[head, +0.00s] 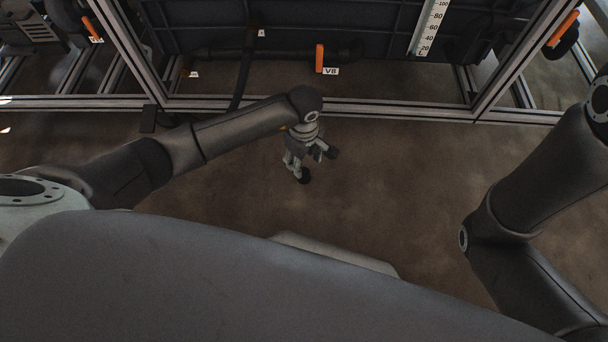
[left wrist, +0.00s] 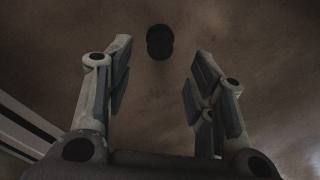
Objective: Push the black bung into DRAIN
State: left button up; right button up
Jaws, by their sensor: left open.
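The black bung (left wrist: 160,42) shows in the left wrist view as a small dark, rounded cylinder against the brown floor. It appears beyond my fingertips, about midway between them, and no finger touches it in that view. My left gripper (head: 318,165) points down over the floor in front of the frame; it also shows in the left wrist view (left wrist: 163,75), with its fingers wide apart and nothing between them. I cannot make out the bung in the head view. No label reading DRAIN is legible. My right gripper is out of view; only its arm shows at the right.
A metal-framed rig with a dark tank (head: 385,40) stands across the back. An orange handle (head: 320,58) sits above a V8 label (head: 331,71), and a level scale (head: 430,25) is at the right. A black hose (head: 244,70) runs down the front. The brown floor (head: 400,180) before it is clear.

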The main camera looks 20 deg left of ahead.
aim_at(304, 172)
pick_arm(q)
notch_tip(304, 172, down, 8)
jog(key=b, duration=0.5)
jog(key=shift+f+b, duration=0.15)
jog(key=shift+b, duration=0.2)
grip_shut()
dwell(0.4)
